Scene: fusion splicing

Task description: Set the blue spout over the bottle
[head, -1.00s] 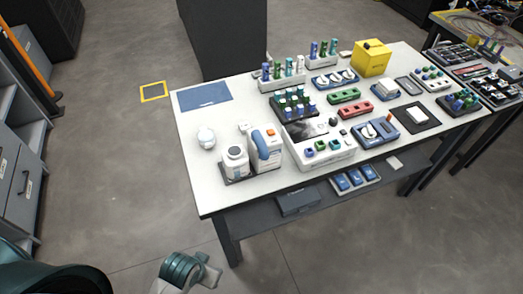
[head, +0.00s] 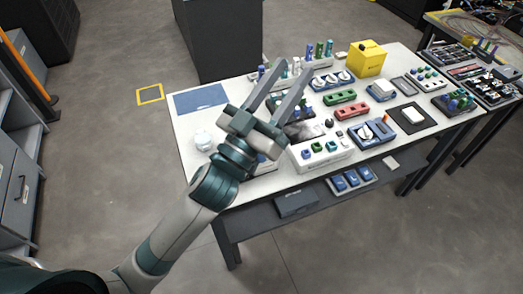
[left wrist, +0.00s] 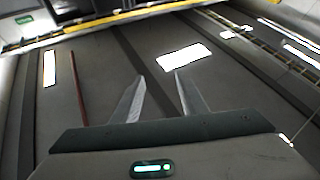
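My left gripper (head: 282,68) is open and empty, raised in front of the table with its fingers pointing up and away. In the left wrist view its two fingers (left wrist: 158,78) stand apart with nothing between them. My left arm and gripper hide most of the white bottle group at the table's front left; only a blue and white bit (head: 263,160) shows beside the wrist. A small white round item (head: 204,140) stands left of the wrist. I cannot make out the blue spout for certain. My right gripper is out of view.
The white table (head: 189,155) holds a blue mat (head: 201,99) at its back left, a yellow box (head: 367,60), racks of coloured vials, and a white device (head: 322,153). A dark cabinet (head: 217,38) stands behind. The left wrist view faces lit panels (left wrist: 171,57), away from the table.

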